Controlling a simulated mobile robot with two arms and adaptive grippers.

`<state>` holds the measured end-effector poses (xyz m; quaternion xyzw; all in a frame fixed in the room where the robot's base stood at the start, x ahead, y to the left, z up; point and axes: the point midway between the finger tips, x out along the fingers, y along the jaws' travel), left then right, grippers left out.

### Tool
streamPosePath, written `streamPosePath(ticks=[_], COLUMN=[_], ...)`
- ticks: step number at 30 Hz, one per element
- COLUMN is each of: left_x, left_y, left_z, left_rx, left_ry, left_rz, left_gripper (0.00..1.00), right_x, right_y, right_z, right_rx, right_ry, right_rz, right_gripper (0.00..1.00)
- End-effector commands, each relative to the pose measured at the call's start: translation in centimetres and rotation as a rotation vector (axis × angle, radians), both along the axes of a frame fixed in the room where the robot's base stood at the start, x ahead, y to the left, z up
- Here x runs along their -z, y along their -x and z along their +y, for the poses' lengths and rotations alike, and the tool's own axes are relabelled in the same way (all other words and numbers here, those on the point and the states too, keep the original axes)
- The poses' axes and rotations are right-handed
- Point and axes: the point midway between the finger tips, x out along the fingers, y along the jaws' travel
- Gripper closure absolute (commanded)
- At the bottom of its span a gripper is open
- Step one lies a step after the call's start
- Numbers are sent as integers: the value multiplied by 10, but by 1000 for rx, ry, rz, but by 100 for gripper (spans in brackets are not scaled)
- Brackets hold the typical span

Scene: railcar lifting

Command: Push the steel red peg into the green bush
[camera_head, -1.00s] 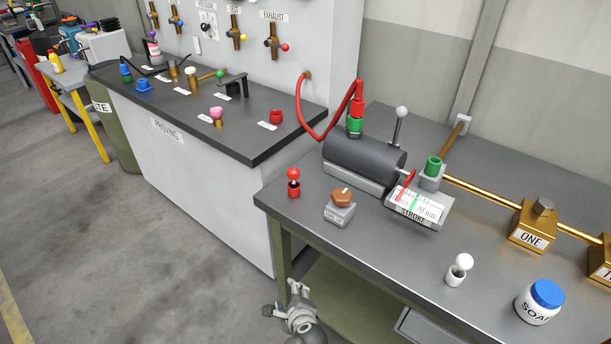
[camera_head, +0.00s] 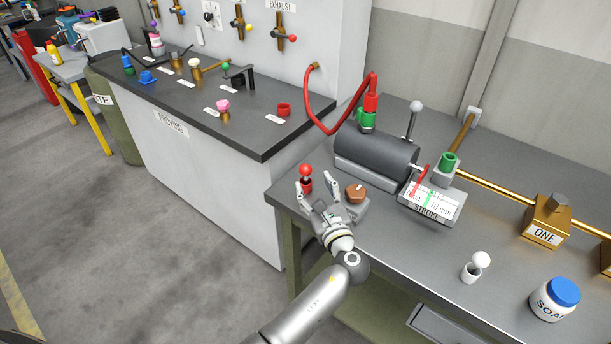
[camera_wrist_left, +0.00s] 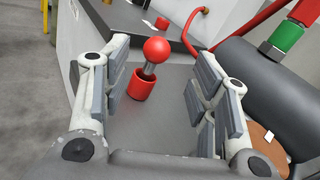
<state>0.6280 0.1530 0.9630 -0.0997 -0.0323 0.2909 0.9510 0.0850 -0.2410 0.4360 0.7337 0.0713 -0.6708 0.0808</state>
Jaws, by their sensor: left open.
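The red peg (camera_head: 306,171), a steel pin with a red ball on top, stands upright in a red cup (camera_head: 306,187) at the bench's near left corner. My left gripper (camera_head: 317,186) is open, its fingers pointing toward the peg. In the left wrist view the peg's ball (camera_wrist_left: 156,50), steel shank (camera_wrist_left: 150,70) and red cup (camera_wrist_left: 142,85) show between the open fingers (camera_wrist_left: 155,88), with nothing gripped. The green bush (camera_head: 449,162) sits on a small grey block right of the dark cylinder. My right gripper is not in view.
A wooden-brown knob on a grey block (camera_head: 356,194) stands just right of my left gripper. The dark cylinder (camera_head: 376,152) with a red hose (camera_head: 325,131), the stroke gauge (camera_head: 432,207) and a white-ball peg (camera_head: 481,260) are further right. The front middle of the bench is clear.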

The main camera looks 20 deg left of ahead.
Motion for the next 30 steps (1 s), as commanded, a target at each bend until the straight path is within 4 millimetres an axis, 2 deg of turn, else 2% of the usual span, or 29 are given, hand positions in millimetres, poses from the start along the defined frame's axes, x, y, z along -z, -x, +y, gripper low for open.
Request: streamPosePath(ticks=[3, 10, 18, 27, 28, 30], left_x=[2, 3, 6, 3, 3, 4], left_y=[-15, -30, -60, -65, -65, -65], left_z=[11, 22, 44, 47, 47, 47], left_rx=[0, -1, -1, 1, 1, 1], left_ry=[-1, 3, 4, 5, 5, 5], left_rz=[-1, -1, -1, 0, 0, 0], left_gripper=[46, 46, 46, 46, 47, 56], right_x=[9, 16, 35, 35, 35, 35], right_y=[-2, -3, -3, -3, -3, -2], right_z=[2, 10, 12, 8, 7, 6], right_rx=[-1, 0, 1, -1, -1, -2], right_ry=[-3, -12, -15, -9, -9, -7], right_rz=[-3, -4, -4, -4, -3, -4], right_gripper=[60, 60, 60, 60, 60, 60])
